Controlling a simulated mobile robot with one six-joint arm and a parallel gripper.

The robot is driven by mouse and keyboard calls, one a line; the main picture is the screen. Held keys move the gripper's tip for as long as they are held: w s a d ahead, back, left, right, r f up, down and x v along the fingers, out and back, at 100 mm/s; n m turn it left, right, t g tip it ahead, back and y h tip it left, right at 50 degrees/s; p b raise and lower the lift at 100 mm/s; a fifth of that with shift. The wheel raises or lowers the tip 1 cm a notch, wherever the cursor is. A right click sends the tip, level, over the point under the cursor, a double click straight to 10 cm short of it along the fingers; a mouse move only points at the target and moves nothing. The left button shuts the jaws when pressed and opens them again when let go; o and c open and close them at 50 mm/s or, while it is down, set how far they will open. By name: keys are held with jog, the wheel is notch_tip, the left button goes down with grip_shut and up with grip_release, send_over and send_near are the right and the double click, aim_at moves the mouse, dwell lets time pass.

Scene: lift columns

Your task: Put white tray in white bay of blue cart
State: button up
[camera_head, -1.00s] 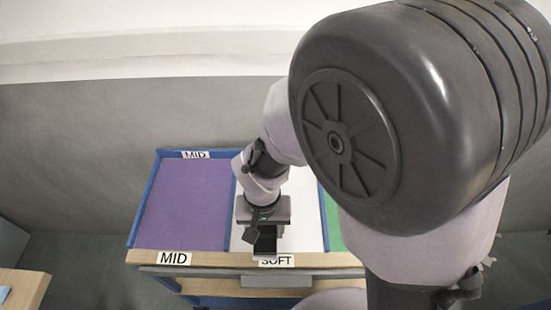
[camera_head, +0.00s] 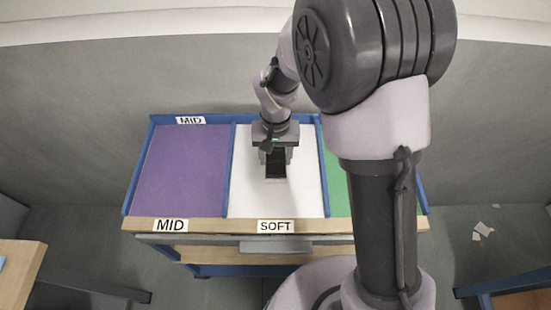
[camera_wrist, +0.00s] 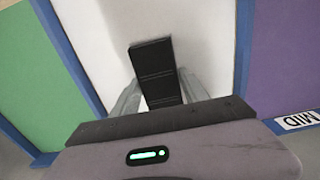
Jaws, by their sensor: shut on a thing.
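The blue cart (camera_head: 323,172) stands ahead with three colored bays. Its middle, white bay (camera_head: 245,195) lies behind the SOFT label. My gripper (camera_head: 275,156) is over the middle to back of this bay. It is shut on a black block (camera_head: 275,168), which the wrist view shows between my fingers (camera_wrist: 160,88). The wrist view shows the white bay floor (camera_wrist: 95,35) around the block. I cannot make out a separate white tray edge against the white floor, nor whether the block belongs to a tray. The block's height above the floor is unclear.
A purple bay (camera_head: 185,175) is left and a green bay (camera_head: 340,190) right, split off by raised blue dividers. The wooden front rim (camera_head: 330,225) bears MID and SOFT labels. A grey wall (camera_head: 80,120) is close behind. A wooden table (camera_head: 18,265) stands lower left.

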jog(key=o, duration=1)
jog(key=shift+f, duration=0.2)
jog(key=shift+o, duration=0.2)
jog(key=s+d+r+m+t+p, duration=0.1)
jog(key=s+d+r+p, duration=0.1)
jog(key=r, duration=0.8)
jog(key=s+d+r+p, duration=0.1)
jog(key=r+p, duration=0.2)
jog(key=r, duration=0.7)
jog(key=s+d+r+m+t+y, duration=0.1)
jog(key=s+d+r+t, duration=0.1)
jog(key=s+r, duration=0.2)
jog(key=s+d+r+m+t+y, duration=0.1)
jog(key=s+d+r+m+t, duration=0.1)
jog(key=s, duration=0.9)
jog(key=shift+s+d+r+t, duration=0.2)
jog(key=shift+d+r+t, duration=0.2)
jog(key=shift+d+r, duration=0.45)
